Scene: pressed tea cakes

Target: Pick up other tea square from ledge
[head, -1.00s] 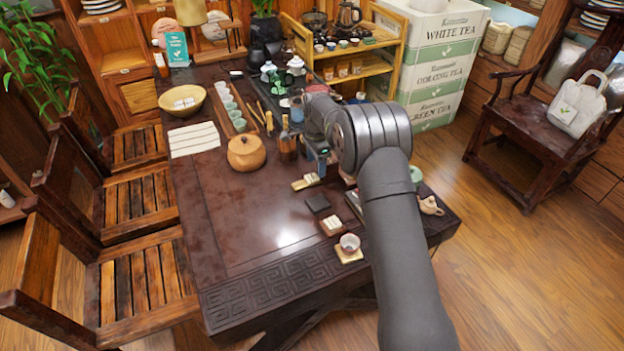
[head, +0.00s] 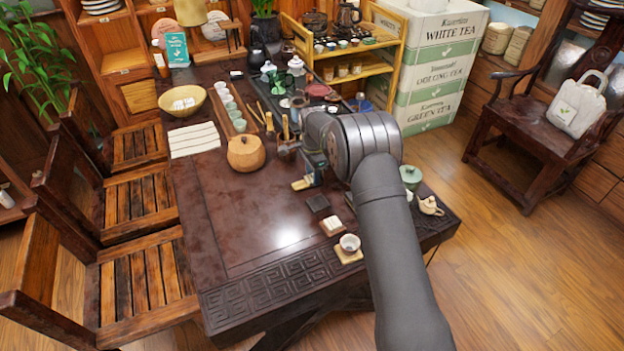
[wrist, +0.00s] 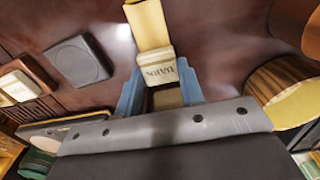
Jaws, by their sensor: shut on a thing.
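My gripper (wrist: 160,90) is shut on a pale tea square (wrist: 158,66) with dark lettering, held between its blue fingers. In the head view my gripper (head: 314,172) is low over the table, at the right end of a small pale wooden ledge (head: 300,185). The ledge (wrist: 148,24) also shows in the wrist view, just beyond the held square. I cannot tell whether the square still touches the ledge. Another pale tea square (head: 332,224) sits on a second small wooden stand; it also shows at the left of the wrist view (wrist: 18,86).
A flat dark square slab (head: 317,202) lies between the two stands. A small cup (head: 350,242) stands on a wooden coaster in front. The table's left front is clear.

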